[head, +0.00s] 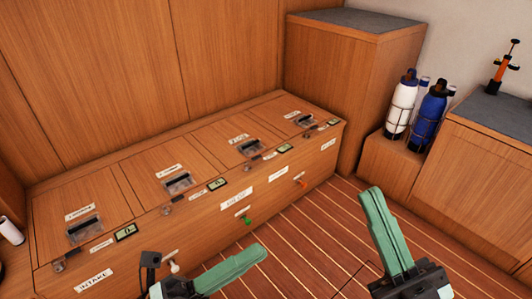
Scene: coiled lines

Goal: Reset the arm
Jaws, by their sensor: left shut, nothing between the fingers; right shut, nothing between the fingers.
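My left gripper (258,253) shows at the bottom middle of the head view. Its green fingers are together, pointing right and slightly up, with nothing between them. My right gripper (374,195) is at the lower right, over the striped floor. Its green fingers are together, pointing up and slightly left, also empty. The two grippers are apart. Both appear clear of the long wooden locker. Most of both arms is out of the picture.
The long wooden locker (150,211) has several labelled lids with dark recessed latches. A green knob (245,219) and an orange knob (300,183) stick out of its front. A white bottle (401,105) and a blue bottle (429,117) stand in holders at right. Striped floor (318,232) lies open between the grippers.

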